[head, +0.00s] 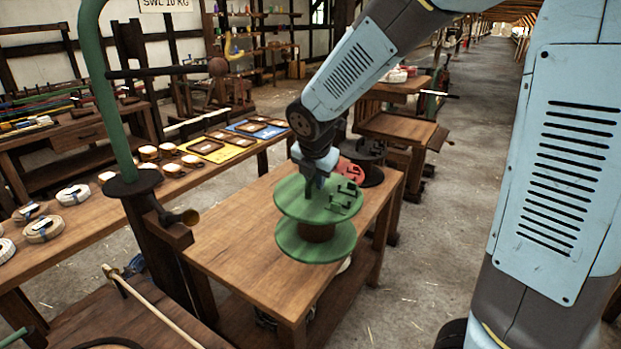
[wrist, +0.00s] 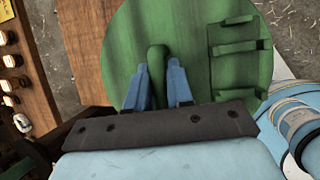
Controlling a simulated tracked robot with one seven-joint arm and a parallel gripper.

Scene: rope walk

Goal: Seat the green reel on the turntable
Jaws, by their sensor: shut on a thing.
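The green reel (head: 316,245) has two round flanges, a brown core and dark green brackets on its top flange. My gripper (head: 309,193) comes down from above onto the middle of that flange. In the wrist view, the blue fingers of my gripper (wrist: 158,88) are shut on the green knob (wrist: 157,60) of the reel. The reel looks level and overlaps the right edge of the wooden table in the head view; whether it touches the tabletop I cannot tell. I cannot make out the turntable for certain.
A red reel (head: 348,171) and a dark grey reel (head: 364,148) stand at the table's far end. The near left of the table (head: 232,244) is bare. A green curved post (head: 103,90) rises at left. A bench with coiled ropes (head: 44,229) and trays lies beyond.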

